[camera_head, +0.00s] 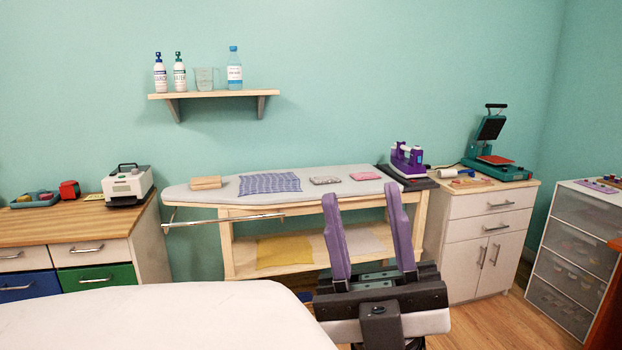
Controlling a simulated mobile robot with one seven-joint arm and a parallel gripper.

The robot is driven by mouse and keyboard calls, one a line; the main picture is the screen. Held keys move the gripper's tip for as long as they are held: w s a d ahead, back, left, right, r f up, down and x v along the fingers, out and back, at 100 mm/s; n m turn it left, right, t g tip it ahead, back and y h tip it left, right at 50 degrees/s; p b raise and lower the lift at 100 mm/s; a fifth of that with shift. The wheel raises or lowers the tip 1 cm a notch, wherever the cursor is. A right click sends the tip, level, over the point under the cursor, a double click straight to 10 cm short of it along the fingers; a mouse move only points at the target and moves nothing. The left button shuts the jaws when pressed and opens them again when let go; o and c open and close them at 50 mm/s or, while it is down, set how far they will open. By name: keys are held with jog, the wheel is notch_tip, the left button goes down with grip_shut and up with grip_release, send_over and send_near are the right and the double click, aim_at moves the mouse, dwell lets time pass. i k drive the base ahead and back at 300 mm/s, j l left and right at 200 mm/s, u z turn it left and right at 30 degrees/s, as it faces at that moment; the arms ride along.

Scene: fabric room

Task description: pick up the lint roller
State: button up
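A small white roll with a thin handle (447,173), which looks like the lint roller, lies on top of the white cabinet (488,226) at the right, just left of the green heat press. It is small in the picture, so its details are hard to make out. My gripper (360,191) is in the lower middle with its two purple fingers pointing up and away. The fingers are wide apart with nothing between them. In the picture, the roll is to the right of my gripper and farther back.
An ironing board (220,193) along the wall holds folded cloths and a wooden block. A purple iron (407,160) stands at its right end. The green heat press (497,170) is beside the roll. A white padded surface (150,320) fills the lower left. Wood floor (490,325) shows at lower right.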

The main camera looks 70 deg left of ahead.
aim_at(470, 172)
jog(key=u, duration=1.85)
